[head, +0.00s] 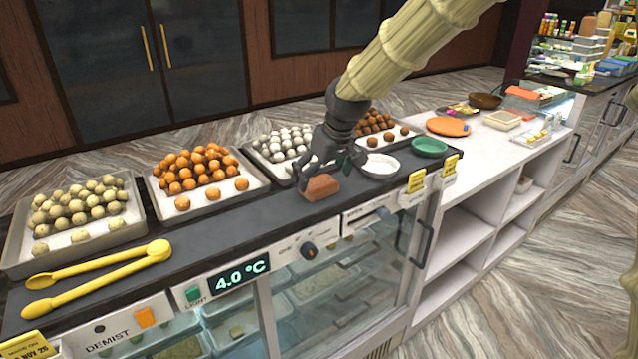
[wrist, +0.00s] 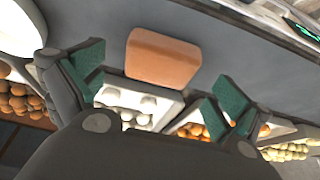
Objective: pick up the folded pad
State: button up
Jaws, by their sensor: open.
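The folded pad (head: 321,187) is a small reddish-brown block lying on the dark counter top, near its front edge. In the wrist view the pad (wrist: 163,57) shows as a salmon-coloured rounded rectangle, beyond and between the two fingertips. My gripper (head: 322,172) is just above and behind the pad in the head view, pointing down. In the wrist view my gripper (wrist: 160,84) is open, with green finger pads spread wider than the pad and nothing between them. Whether a finger touches the pad cannot be told.
Trays of white sweets (head: 283,143), orange sweets (head: 207,172) and pale green sweets (head: 79,208) stand to the left. A white bowl (head: 380,166) and green bowl (head: 429,147) stand right of the pad. Yellow tongs (head: 98,279) lie at front left. Bare counter surrounds the pad's left side.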

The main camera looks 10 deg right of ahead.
aim_at(319, 181)
jog(key=shift+p+x, duration=0.55)
jog(key=shift+x, duration=0.95)
jog(key=shift+d, duration=0.1)
jog(key=c, duration=1.1)
